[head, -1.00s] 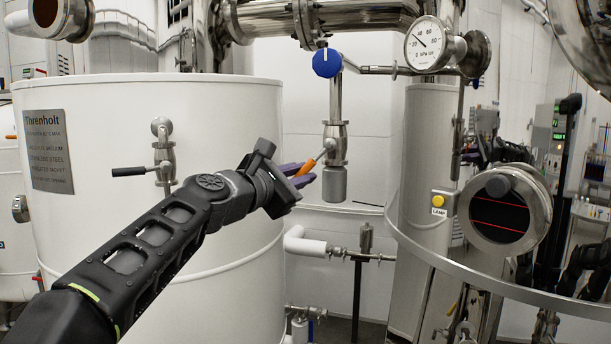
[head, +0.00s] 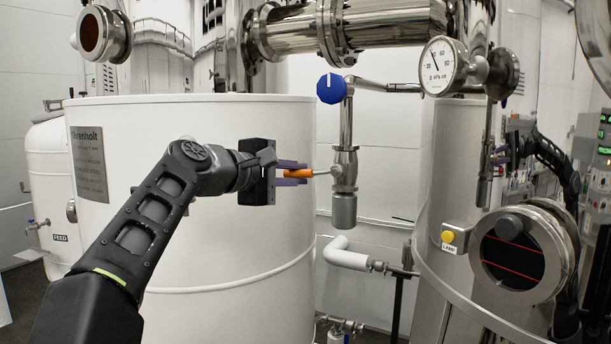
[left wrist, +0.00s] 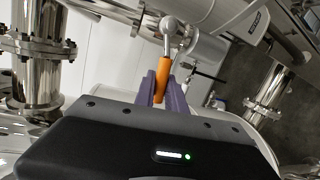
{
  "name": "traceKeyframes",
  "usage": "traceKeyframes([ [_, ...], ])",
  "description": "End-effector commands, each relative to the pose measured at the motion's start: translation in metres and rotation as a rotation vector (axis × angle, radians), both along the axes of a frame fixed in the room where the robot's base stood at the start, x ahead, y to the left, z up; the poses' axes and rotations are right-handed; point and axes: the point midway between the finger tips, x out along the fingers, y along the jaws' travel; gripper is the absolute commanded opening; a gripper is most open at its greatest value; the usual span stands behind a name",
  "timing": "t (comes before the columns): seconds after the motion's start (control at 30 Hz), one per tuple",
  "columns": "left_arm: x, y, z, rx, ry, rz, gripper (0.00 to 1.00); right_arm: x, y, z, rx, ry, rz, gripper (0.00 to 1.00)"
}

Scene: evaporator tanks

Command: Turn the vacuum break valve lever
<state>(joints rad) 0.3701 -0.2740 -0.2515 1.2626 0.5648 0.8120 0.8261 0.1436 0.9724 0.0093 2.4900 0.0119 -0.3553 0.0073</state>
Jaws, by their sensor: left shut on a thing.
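The vacuum break valve is a steel body (head: 344,172) on a vertical pipe below a blue knob (head: 331,88), with a steel cylinder under it. Its lever has an orange grip (head: 299,173) that points left from the body, close to level. My left gripper (head: 292,173) has purple fingers, one above and one below the orange grip, and is shut on it. In the left wrist view the orange grip (left wrist: 164,78) runs between the purple fingers (left wrist: 163,92) to a round steel hub (left wrist: 169,24).
A large white tank (head: 230,240) stands behind my left arm. A pressure gauge (head: 439,66) and a steel column with a yellow lamp button (head: 448,236) are to the right. A white elbow pipe (head: 345,255) lies below the valve.

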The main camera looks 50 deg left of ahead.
Motion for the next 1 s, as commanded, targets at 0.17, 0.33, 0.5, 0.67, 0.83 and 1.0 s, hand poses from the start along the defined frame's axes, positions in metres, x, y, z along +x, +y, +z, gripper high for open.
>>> traceKeyframes([
  [0.17, -0.0001, 0.0000, 0.0087, 0.076, 0.024, 0.000, 0.00, -0.0004, -0.0007, 0.0067, -0.002, 0.003, 0.000, 0.36],
  [0.33, -0.0001, 0.0002, 0.0103, 0.110, 0.036, 0.001, 0.00, -0.0003, -0.0011, 0.0080, -0.003, 0.003, -0.001, 0.36],
  [0.5, -0.0002, 0.0002, 0.0107, 0.118, 0.037, 0.000, 0.00, -0.0002, -0.0012, 0.0081, -0.003, 0.003, -0.001, 0.36],
  [0.67, -0.0002, 0.0002, 0.0109, 0.118, 0.036, 0.001, 0.00, -0.0001, -0.0012, 0.0081, -0.003, 0.003, -0.001, 0.36],
  [0.83, -0.0002, 0.0002, 0.0109, 0.117, 0.036, 0.001, 0.23, -0.0001, -0.0011, 0.0081, -0.003, 0.003, -0.001, 0.36],
  [1.0, -0.0002, 0.0003, 0.0103, 0.115, 0.037, 0.001, 0.37, -0.0002, -0.0011, 0.0081, -0.003, 0.003, -0.001, 0.36],
])
